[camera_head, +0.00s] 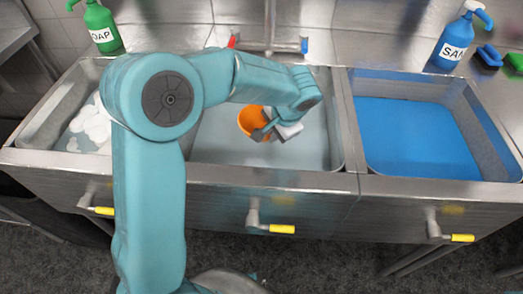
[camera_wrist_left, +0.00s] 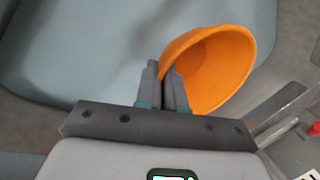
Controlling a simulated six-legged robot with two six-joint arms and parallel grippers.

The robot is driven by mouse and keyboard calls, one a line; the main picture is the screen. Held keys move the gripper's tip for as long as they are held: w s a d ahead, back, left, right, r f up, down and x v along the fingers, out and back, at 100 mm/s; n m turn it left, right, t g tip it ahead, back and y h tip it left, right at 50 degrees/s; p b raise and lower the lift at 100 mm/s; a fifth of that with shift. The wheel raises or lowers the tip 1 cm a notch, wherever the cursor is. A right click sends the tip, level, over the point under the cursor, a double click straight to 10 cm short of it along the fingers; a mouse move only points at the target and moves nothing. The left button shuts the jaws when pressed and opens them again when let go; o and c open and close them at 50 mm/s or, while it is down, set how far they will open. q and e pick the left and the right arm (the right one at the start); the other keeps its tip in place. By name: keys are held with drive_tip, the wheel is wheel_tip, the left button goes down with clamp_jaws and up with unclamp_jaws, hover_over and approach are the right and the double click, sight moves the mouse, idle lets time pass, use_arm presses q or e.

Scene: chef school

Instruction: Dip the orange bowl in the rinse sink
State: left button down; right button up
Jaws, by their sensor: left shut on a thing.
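The orange bowl (camera_head: 251,121) is over the middle sink compartment in the head view, tilted on its side. This middle basin (camera_head: 215,148) holds greyish clear water. My left gripper (camera_head: 264,133) is shut on the bowl's rim. In the left wrist view the two fingers (camera_wrist_left: 166,88) pinch the edge of the orange bowl (camera_wrist_left: 225,68), whose open side shows. I cannot tell whether the bowl touches the water. My right gripper is not in view.
The left basin (camera_head: 45,118) holds white foam, partly behind my arm. The right basin (camera_head: 417,139) holds blue liquid. A green soap bottle (camera_head: 103,28), a blue bottle (camera_head: 455,40), sponges (camera_head: 488,56) and a faucet (camera_head: 268,35) stand behind. Yellow-handled valves (camera_head: 282,229) project in front.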

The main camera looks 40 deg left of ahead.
use_arm(q)
wheel_tip(320, 180, up, 13)
drive_tip(key=p, duration=0.9)
